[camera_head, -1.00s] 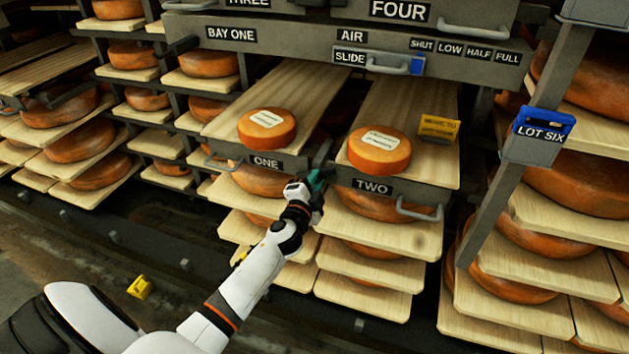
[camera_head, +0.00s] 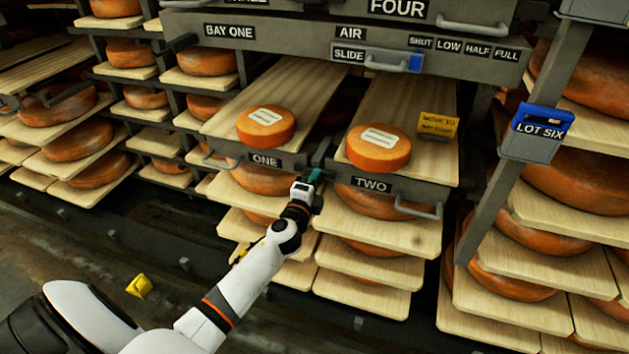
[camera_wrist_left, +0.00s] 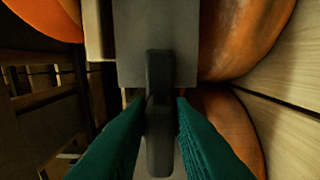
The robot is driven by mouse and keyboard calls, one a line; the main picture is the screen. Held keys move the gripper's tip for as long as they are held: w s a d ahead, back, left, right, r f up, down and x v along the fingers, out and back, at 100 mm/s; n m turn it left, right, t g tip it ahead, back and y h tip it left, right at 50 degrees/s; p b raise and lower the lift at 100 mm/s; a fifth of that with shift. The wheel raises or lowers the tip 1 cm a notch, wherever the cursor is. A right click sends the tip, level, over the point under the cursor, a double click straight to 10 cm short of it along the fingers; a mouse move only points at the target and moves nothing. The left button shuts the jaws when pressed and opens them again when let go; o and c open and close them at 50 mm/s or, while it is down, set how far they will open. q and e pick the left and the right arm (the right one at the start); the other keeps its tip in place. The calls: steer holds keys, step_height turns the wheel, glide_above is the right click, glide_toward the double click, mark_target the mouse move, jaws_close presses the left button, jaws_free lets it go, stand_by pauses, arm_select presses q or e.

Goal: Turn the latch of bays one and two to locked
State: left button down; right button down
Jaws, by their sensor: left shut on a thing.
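My left gripper (camera_head: 315,176) has green fingers and is shut on a dark latch handle beside the tray front marked ONE (camera_head: 265,161). In the left wrist view the dark latch (camera_wrist_left: 160,85) is a straight bar, upright in the picture, on a grey plate (camera_wrist_left: 185,30). The green fingers (camera_wrist_left: 160,125) press it from both sides. The tray front marked TWO (camera_head: 371,185) is just right of the gripper. I cannot make out a separate latch for bay two. My right gripper is not in view.
Cheese wheels sit on board one (camera_head: 265,126) and board two (camera_head: 378,148). A yellow tag (camera_head: 437,125) lies on board two. A handle (camera_head: 418,209) juts from the front of TWO. A grey post with a LOT SIX box (camera_head: 535,140) stands right. A yellow object (camera_head: 139,287) lies low left.

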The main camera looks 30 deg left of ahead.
arm_select(q)
steer(key=shift+f, duration=0.1)
steer(key=c, duration=1.4)
jaws_free()
steer(key=shift+o, duration=0.2)
steer(key=shift+s, duration=0.1)
steer(key=v, duration=1.1)
steer(key=shift+s, duration=0.4)
